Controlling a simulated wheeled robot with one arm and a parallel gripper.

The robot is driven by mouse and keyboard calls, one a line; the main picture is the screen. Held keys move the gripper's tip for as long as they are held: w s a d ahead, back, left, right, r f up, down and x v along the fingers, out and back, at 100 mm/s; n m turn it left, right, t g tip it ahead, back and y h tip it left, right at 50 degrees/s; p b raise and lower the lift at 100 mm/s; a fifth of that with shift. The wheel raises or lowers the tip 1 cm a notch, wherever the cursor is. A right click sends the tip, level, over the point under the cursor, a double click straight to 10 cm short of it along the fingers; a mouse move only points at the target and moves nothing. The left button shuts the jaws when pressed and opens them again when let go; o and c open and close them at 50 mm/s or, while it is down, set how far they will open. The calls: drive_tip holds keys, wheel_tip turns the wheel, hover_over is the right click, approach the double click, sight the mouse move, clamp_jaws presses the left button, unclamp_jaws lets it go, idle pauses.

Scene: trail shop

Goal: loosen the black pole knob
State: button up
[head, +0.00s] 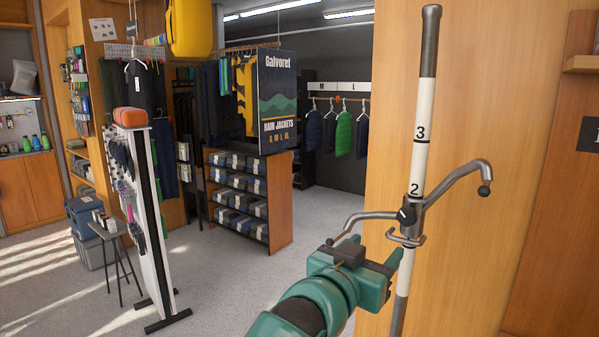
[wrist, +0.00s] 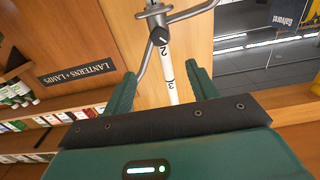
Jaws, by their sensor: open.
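The black pole knob (head: 405,214) sits on the grey hook collar of a white pole (head: 421,150), just below the number 2. Grey hooks (head: 460,180) branch to both sides of the collar. In the wrist view, the knob (wrist: 158,36) appears above and beyond my open fingertips (wrist: 160,72), roughly in line with the gap between them. The pole, marked 2 and 3, shows in that gap. In the head view, my green gripper (head: 376,248) is just below and left of the knob, near the left hook. Nothing is held; the exact distance to the knob is unclear.
A wooden panel (head: 500,90) stands close behind the pole. To the left are a white display stand (head: 146,205) and a shelf unit (head: 278,200) under a rain jackets sign (head: 277,100). The grey floor (head: 240,280) between them and my arm is clear.

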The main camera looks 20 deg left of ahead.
drive_tip(key=s+a+r+n+t+y, duration=0.1)
drive_tip(key=s+a+r+t, duration=0.3)
drive_tip(key=r, duration=0.4)
drive_tip(key=s+a+r+n+t+y, duration=0.1)
drive_tip(key=s+a+r+t, duration=0.3)
drive_tip(key=r, duration=0.4)
drive_tip(key=shift+s+a+r+n+t+y, duration=0.2)
drive_tip(key=shift+s+r+n+t+y, duration=0.25)
drive_tip(key=shift+s+t, duration=0.7)
drive_tip(key=shift+s+g, duration=0.25)
